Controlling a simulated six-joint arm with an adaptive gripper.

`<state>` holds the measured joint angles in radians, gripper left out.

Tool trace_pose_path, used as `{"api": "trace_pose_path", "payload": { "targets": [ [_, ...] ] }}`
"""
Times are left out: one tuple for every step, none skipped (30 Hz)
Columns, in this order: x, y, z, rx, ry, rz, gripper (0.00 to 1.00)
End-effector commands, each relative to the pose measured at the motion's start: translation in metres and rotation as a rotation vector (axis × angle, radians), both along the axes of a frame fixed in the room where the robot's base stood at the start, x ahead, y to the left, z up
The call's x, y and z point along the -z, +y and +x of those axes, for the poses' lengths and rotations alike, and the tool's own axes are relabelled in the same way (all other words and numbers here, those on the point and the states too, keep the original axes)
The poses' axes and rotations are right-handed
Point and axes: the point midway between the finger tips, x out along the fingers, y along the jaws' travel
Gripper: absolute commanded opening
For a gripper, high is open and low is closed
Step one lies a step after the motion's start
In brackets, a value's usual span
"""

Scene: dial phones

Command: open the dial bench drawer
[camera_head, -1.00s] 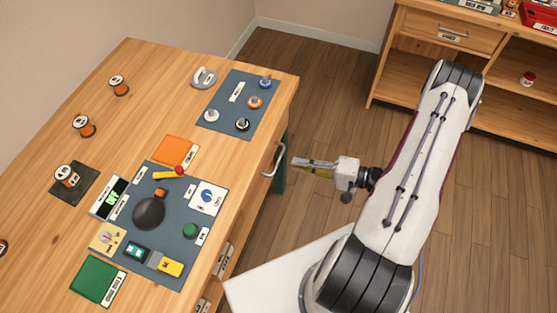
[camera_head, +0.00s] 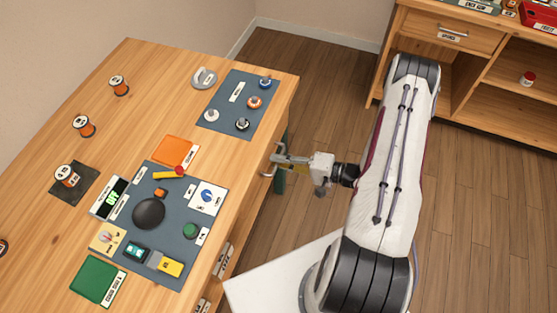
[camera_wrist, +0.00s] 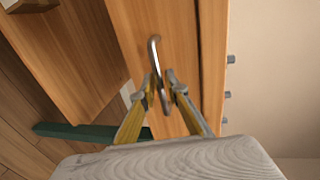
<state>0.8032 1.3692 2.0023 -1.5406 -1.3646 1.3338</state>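The bench drawer's metal handle (camera_head: 266,174) is on the right front side of the wooden dial bench (camera_head: 60,120). My gripper (camera_head: 275,160) is at the handle in the head view. In the wrist view its two fingertips (camera_wrist: 161,90) are on either side of the handle's lower part, with a narrow gap around it. Firm contact does not show. The gripper hides part of the handle in the head view.
A dark panel with a dial (camera_head: 148,213) and a panel with several knobs (camera_head: 240,108) lie on the bench top. A second wooden cabinet (camera_head: 470,75) stands at the back right. Open floor (camera_head: 310,85) lies between the bench and the cabinet.

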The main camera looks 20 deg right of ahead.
Motion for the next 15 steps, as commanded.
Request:
{"api": "trace_pose_path", "payload": {
  "targets": [
    [0.0006, 0.0017, 0.0013, -0.001, 0.000, 0.000, 0.14],
    [0.0007, 0.0023, 0.0020, 0.000, 0.000, 0.000, 0.14],
    [0.0010, 0.0027, 0.0027, 0.000, 0.000, 0.000, 0.14],
    [0.0011, 0.0030, 0.0032, 0.001, 0.000, 0.000, 0.14],
    [0.0012, 0.0033, 0.0034, 0.001, 0.000, 0.000, 0.14],
    [0.0013, 0.0034, 0.0037, 0.001, 0.000, 0.000, 0.14],
    [0.0013, 0.0035, 0.0038, 0.001, 0.000, 0.000, 0.14],
    [0.0013, 0.0036, 0.0038, 0.001, 0.000, 0.000, 0.14],
    [0.0013, 0.0036, 0.0038, 0.001, 0.000, 0.000, 0.14],
    [0.0013, 0.0036, 0.0038, 0.001, 0.000, 0.000, 0.14],
    [0.0013, 0.0036, 0.0038, 0.001, 0.000, 0.000, 0.14],
    [0.0013, 0.0035, 0.0038, 0.001, 0.000, 0.000, 0.14],
    [0.0013, 0.0035, 0.0038, 0.001, 0.000, 0.000, 0.14],
    [0.0013, 0.0035, 0.0038, 0.001, 0.000, 0.000, 0.14],
    [0.0013, 0.0035, 0.0038, 0.001, 0.000, 0.000, 0.04]
  ]
}}
